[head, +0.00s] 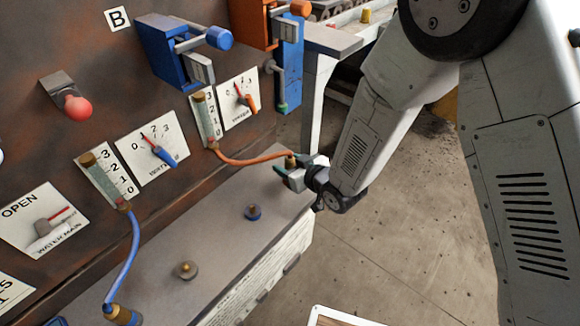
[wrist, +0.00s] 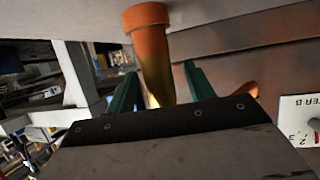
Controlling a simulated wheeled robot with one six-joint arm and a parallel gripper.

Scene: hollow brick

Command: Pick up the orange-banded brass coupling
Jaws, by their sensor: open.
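The orange-banded brass coupling (head: 291,161) is at the right end of the orange hose, near the right end of the grey bench top. In the wrist view the coupling (wrist: 150,45) has a wide orange rim, with an orange and brass-coloured length narrowing from it. My gripper (head: 288,168) is open at the coupling in the head view. In the wrist view its two green fingers (wrist: 160,78) stand on either side of the coupling's line, with a gap showing on both sides. The part nearest the palm is hidden by the gripper body.
The orange hose (head: 245,160) runs left to a gauge tube on the rusty panel. Open concrete floor lies right.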

